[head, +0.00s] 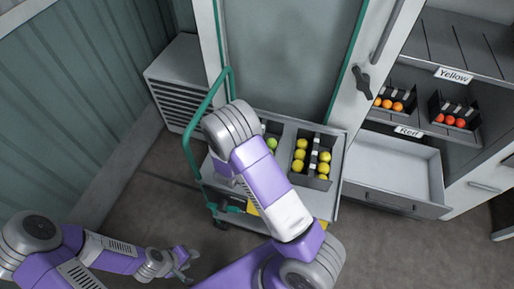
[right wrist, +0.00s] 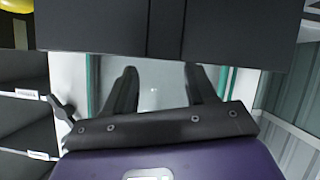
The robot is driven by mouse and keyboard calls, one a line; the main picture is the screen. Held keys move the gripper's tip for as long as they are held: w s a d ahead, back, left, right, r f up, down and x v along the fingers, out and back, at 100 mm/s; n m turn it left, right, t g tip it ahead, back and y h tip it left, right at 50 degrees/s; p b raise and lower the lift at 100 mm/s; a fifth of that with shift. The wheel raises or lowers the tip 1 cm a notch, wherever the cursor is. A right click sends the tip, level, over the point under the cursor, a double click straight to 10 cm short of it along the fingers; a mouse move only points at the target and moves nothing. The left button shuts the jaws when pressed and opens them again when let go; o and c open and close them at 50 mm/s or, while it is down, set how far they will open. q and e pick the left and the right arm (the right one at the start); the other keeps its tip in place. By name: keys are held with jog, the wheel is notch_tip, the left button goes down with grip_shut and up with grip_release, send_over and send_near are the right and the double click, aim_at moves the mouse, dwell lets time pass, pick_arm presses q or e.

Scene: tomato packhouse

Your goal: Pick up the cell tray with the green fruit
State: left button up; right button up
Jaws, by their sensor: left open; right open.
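The cell tray (head: 275,128) with the green fruit (head: 272,143) stands on the cart's left part in the head view. It is dark, and my right arm hides most of it. In the right wrist view my right gripper (right wrist: 162,78) is open, with nothing visible between its fingers. A large dark panel (right wrist: 165,25) lies across the top of that view, close to the fingers; I cannot tell whether it is this tray. My left gripper (head: 183,262) is open and empty over the floor, left of the cart in the head view.
A dark cell tray (head: 292,158) with several yellow fruits stands on the cart's right part. The cart has a green handle (head: 190,150). An open, empty drawer (head: 395,165) and shelves with trays of orange (head: 398,106) and red fruit (head: 460,122) are at right.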

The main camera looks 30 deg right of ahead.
jog(key=x, duration=0.4)
jog(key=shift+w+d+f+b, duration=0.1)
jog(key=shift+w+f+b, duration=0.05)
jog(key=shift+w+b, duration=0.3)
grip_shut()
dwell(1.0)
